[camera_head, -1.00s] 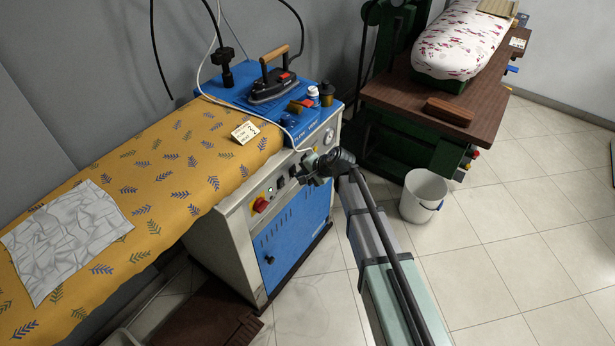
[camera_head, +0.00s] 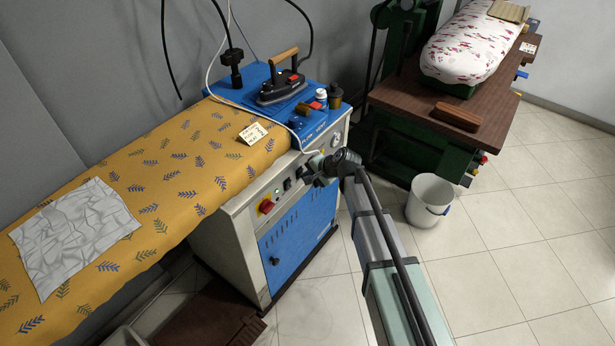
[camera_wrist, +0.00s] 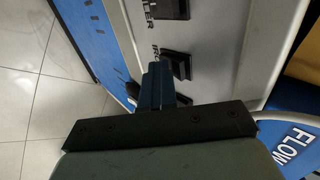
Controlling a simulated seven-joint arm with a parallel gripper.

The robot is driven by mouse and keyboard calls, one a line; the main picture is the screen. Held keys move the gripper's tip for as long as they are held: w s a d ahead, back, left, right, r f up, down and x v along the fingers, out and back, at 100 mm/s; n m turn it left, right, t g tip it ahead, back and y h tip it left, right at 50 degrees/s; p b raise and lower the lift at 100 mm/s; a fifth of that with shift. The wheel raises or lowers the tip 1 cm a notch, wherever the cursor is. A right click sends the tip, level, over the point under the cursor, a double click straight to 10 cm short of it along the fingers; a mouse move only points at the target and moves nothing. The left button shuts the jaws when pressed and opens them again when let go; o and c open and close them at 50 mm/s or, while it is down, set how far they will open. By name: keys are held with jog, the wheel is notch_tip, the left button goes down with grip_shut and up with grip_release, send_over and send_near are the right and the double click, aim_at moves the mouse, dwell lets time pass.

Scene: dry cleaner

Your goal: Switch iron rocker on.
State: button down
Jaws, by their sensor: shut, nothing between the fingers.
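In the wrist view, a black rocker switch (camera_wrist: 179,64) sits on the light control panel beside a label that reads "IRON". My gripper (camera_wrist: 156,72) is shut and empty, its dark fingertips right at the rocker's near edge. I cannot tell whether they touch it. Its on or off state is not clear. Another black switch (camera_wrist: 170,8) with a partly cut-off label, ending in "LER", is at the top edge. In the head view, my gripper (camera_head: 314,172) is at the panel front and hides the iron rocker. The iron (camera_head: 279,82) stands on the blue top.
A white bucket (camera_head: 429,200) stands on the floor at right. Open floor lies in front.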

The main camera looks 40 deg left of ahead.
jog(key=shift+a+r, duration=0.1)
jog(key=shift+r, duration=0.4)
jog(key=d+f+v, duration=0.2)
jog(key=v, duration=1.1)
jog(key=shift+d+f, duration=0.2)
jog(key=shift+f, duration=0.45)
